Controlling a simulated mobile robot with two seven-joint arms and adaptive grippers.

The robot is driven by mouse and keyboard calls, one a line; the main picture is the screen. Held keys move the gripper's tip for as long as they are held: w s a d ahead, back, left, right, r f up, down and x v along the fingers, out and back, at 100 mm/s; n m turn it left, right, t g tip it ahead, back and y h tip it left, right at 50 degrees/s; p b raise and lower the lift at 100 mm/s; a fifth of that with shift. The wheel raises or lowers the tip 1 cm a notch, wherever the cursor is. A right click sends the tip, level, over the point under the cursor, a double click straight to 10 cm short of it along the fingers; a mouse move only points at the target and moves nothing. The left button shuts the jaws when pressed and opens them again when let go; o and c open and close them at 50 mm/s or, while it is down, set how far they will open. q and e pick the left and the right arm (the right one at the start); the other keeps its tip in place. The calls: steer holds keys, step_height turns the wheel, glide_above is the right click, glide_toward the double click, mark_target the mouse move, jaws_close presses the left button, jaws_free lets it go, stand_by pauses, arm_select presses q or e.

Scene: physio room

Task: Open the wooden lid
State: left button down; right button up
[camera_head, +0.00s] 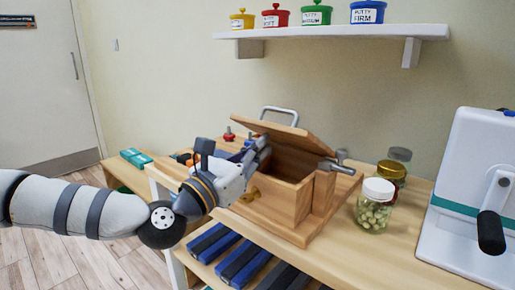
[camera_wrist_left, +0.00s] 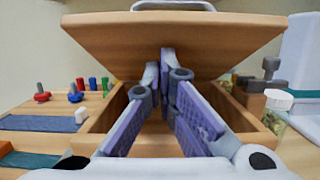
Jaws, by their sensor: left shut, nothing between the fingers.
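The wooden lid (camera_head: 284,131) is raised at a slant above the wooden box (camera_head: 290,197), hinged at the far side, with a light metal handle (camera_head: 282,114) on top. The box's inside shows dark under it. My left gripper (camera_head: 262,150) is at the left of the box opening, close to the lid's edge. In the left wrist view the lid (camera_wrist_left: 175,42) spans the top, and the fingers of my left gripper (camera_wrist_left: 166,65) are closed together, empty, with tips under the lid. Whether they touch it I cannot tell. My right gripper is not in view.
A glass jar with a white lid (camera_head: 375,205) stands right of the box, near a yellow-lidded jar (camera_head: 391,178). A white machine (camera_head: 473,190) is at the far right. Coloured putty tubs (camera_head: 316,14) sit on a wall shelf (camera_head: 340,33). Blue weights (camera_head: 240,262) lie below the tabletop.

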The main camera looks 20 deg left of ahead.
arm_select(q)
steer(key=shift+w+r+g+p, duration=0.1)
steer(key=shift+r+g+p, duration=0.3)
steer(key=shift+r+p, duration=0.45)
steer(key=shift+g+y, duration=0.5)
steer(key=shift+g, duration=0.4)
steer(key=r+p, duration=0.1)
steer(key=w+r+p, duration=0.1)
steer(key=r, duration=0.1)
steer(key=w+d+r+p, duration=0.1)
steer(key=shift+r+p, duration=0.15)
steer(key=shift+p, duration=0.15)
steer(key=w+d+r+b, duration=0.1)
steer(key=w+d+r, duration=0.2)
steer(key=w, duration=0.6)
steer(key=shift+w+r+b, duration=0.2)
steer(key=shift+r+b, duration=0.15)
steer(key=shift+r, duration=0.35)
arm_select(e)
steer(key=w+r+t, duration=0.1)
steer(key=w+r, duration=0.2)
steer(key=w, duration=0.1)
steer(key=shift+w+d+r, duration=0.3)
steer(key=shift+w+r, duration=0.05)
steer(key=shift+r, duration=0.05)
arm_select(q)
steer(key=shift+d, duration=0.15)
steer(key=shift+r, duration=0.1)
